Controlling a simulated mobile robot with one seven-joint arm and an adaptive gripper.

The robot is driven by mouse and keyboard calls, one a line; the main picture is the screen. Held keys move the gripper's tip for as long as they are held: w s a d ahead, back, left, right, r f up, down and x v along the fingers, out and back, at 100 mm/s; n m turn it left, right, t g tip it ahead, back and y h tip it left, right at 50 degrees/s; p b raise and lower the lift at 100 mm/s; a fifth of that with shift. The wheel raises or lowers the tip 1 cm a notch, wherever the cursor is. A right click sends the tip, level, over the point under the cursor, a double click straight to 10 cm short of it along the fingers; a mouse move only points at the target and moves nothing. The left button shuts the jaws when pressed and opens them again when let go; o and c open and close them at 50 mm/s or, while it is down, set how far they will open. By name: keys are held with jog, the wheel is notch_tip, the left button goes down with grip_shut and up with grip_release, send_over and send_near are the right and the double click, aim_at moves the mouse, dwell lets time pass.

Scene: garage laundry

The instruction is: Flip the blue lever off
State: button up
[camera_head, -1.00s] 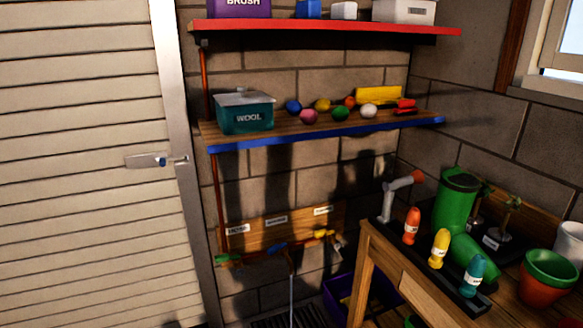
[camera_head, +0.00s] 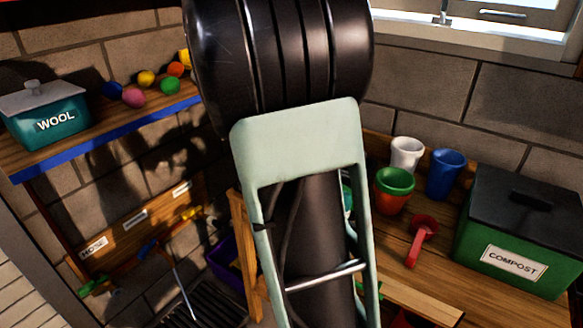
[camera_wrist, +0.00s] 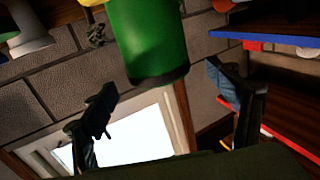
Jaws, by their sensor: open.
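The blue lever (camera_head: 148,250) shows small at lower left in the head view, below a wooden board (camera_head: 120,232) with white labels. It sits between a green handle (camera_head: 97,286) and a yellow one (camera_head: 190,213). Whether it is on or off is too small to tell. My gripper (camera_wrist: 160,82) shows in the wrist view with its two dark fingers spread apart and nothing between them. A green cylinder (camera_wrist: 150,40) lies beyond the fingers. The gripper itself is not visible in the head view, and I cannot make out the blue lever in the wrist view.
My own arm fills the middle of the head view. A blue-edged shelf (camera_head: 110,135) carries a teal WOOL box (camera_head: 52,120) above the levers. At right, a workbench (camera_head: 400,250) holds a green COMPOST bin (camera_head: 515,235), cups and a red scoop (camera_head: 420,240).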

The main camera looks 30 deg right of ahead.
jog(key=x, duration=1)
jog(key=shift+d+f, duration=0.2)
jog(key=shift+d, duration=0.1)
jog(key=shift+c, duration=0.4)
grip_shut()
jog(key=shift+w+r, duration=0.1)
